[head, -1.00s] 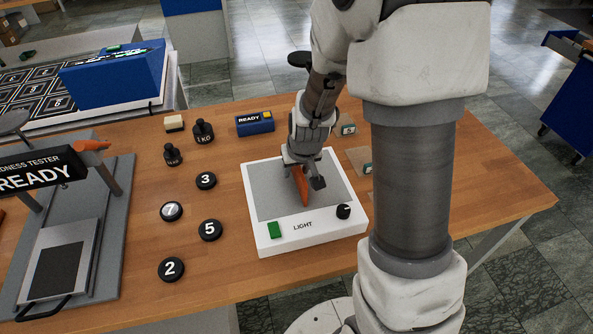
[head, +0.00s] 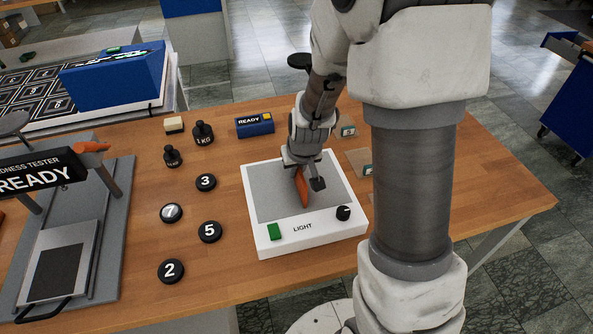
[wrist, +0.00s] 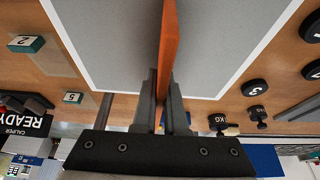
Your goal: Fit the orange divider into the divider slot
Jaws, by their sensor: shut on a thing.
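The orange divider (head: 302,189) is a thin flat piece held between the fingers of my gripper (head: 303,172). In the head view it hangs over the grey panel of the white light box, and I cannot tell if it touches the panel. In the wrist view the orange divider (wrist: 169,45) stands edge-on between the two grey fingers of my gripper (wrist: 163,85), which are shut on it. I cannot make out the divider slot in either view.
The white light box (head: 312,238) has a green button (head: 275,231) and a black knob (head: 343,212). Numbered black discs, such as disc 5 (head: 210,231), lie left of it. Black weights (head: 203,133) and a blue READY box (head: 255,124) stand behind. A tester (head: 62,265) stands far left.

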